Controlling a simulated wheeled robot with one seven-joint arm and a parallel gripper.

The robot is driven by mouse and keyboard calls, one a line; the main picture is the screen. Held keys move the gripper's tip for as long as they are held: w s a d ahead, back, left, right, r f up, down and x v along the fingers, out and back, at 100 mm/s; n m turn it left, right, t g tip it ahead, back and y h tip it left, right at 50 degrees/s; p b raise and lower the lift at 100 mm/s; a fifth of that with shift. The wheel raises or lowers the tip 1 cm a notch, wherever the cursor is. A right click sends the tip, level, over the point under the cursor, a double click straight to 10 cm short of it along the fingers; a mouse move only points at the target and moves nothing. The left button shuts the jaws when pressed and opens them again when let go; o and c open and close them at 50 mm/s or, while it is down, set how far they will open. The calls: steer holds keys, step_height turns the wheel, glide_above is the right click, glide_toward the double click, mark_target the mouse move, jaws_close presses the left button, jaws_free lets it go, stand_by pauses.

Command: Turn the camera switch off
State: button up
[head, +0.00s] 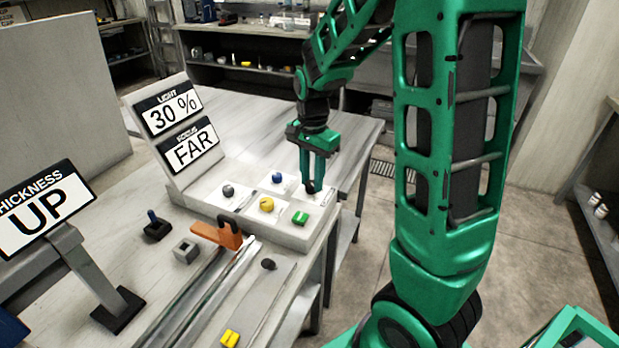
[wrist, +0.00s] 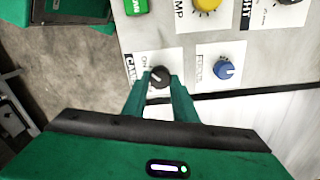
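The camera switch is a small dark round knob (wrist: 159,77) with a pale pointer line, on a white label whose text is partly hidden. In the head view the dark knob (head: 311,187) sits at the panel's far right corner, under my fingertips. My gripper (head: 312,180) points down over it. In the wrist view my gripper (wrist: 159,80) has one finger on each side of the knob, with a gap between them. The fingers look open around it; whether they touch it is hard to tell.
Near it on the panel (head: 283,232) are a blue knob (wrist: 223,70), a yellow knob (head: 266,204), a green switch (head: 300,218) and a grey knob (head: 228,190). Signs read light 30 % (head: 172,109) and focus FAR (head: 190,148). An orange part (head: 217,234) stands in front.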

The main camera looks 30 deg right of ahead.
steer(key=shift+w+n, duration=0.1)
steer(key=shift+n, duration=0.2)
steer(key=n, duration=0.3)
steer(key=shift+n, duration=0.3)
steer(key=n, duration=0.4)
steer(key=shift+w+a+r+n, duration=0.1)
steer(key=shift+n, duration=0.2)
steer(key=n, duration=0.4)
steer(key=shift+w+a+n, duration=0.1)
steer(key=shift+n, duration=2.4)
steer(key=o, duration=1)
